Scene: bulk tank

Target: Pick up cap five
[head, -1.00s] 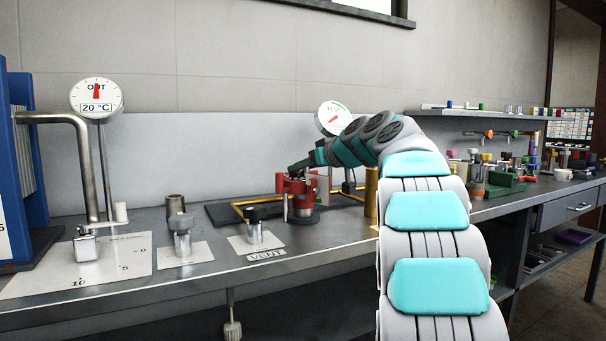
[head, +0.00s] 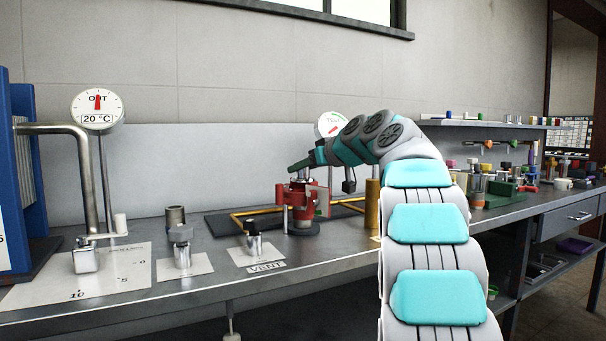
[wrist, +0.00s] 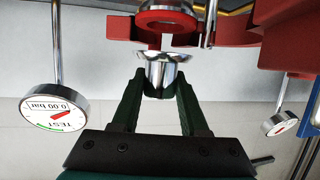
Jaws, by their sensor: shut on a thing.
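My gripper (wrist: 161,88) is shut on a shiny metal cap (wrist: 164,66) with a flared rim. The two dark green fingers hold it from both sides in the wrist view. No number can be read on the cap. A red fixture (wrist: 168,30) with a round ring lies just beyond the cap, and the cap looks close to it; I cannot tell whether they touch. In the head view my gripper (head: 303,164) is just above the red fixture (head: 312,200) on the bench, and the cap is small there.
A round TEST gauge (wrist: 54,108) reading 0.00 bar stands near the gripper. A brass cylinder (head: 372,203) is right of the fixture. A VENT valve (head: 254,240) and a metal fitting (head: 181,248) stand left. Clear bench lies in front of the fixture.

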